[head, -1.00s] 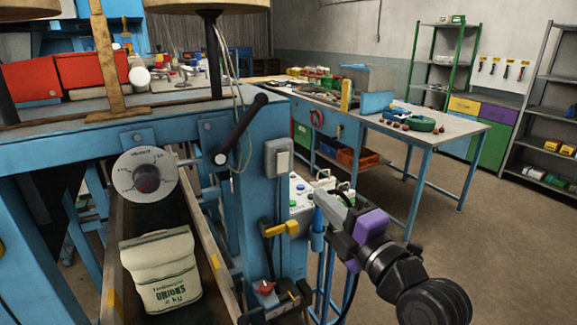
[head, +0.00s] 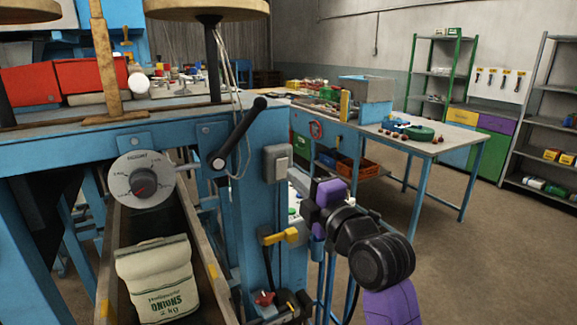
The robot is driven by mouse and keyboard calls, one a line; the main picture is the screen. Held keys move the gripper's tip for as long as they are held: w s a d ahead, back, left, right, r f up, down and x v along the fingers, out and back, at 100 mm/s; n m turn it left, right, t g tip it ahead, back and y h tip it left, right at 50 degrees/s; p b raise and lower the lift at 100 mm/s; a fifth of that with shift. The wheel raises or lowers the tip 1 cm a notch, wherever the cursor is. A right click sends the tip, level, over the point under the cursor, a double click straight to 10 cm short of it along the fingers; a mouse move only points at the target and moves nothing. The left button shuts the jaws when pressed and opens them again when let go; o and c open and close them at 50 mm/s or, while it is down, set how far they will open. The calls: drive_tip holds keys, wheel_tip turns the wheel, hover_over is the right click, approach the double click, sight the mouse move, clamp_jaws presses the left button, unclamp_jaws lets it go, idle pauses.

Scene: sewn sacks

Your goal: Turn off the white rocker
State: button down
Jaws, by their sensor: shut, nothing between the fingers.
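The white rocker (head: 282,167) is a pale plate on a grey box fixed to the front of the blue post, at the middle of the head view. Which way it is tilted is too small to tell. My gripper (head: 298,181), with grey fingers and purple parts, is shut and empty. Its fingertips point left, just right of and slightly below the rocker. I cannot tell whether they touch it; they look a little apart.
A black-handled lever (head: 240,130) and a round dial (head: 143,180) are left of the rocker. A yellow handle (head: 282,236) is below. An onion sack (head: 158,280) lies in the trough. A workbench (head: 440,145) stands behind on the right, with open floor beside it.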

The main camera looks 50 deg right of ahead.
sight(282, 164)
drive_tip(key=shift+p+x, duration=0.55)
drive_tip(key=shift+x, duration=1.35)
drive_tip(key=shift+f, duration=0.1)
drive_tip(key=shift+w, duration=0.15)
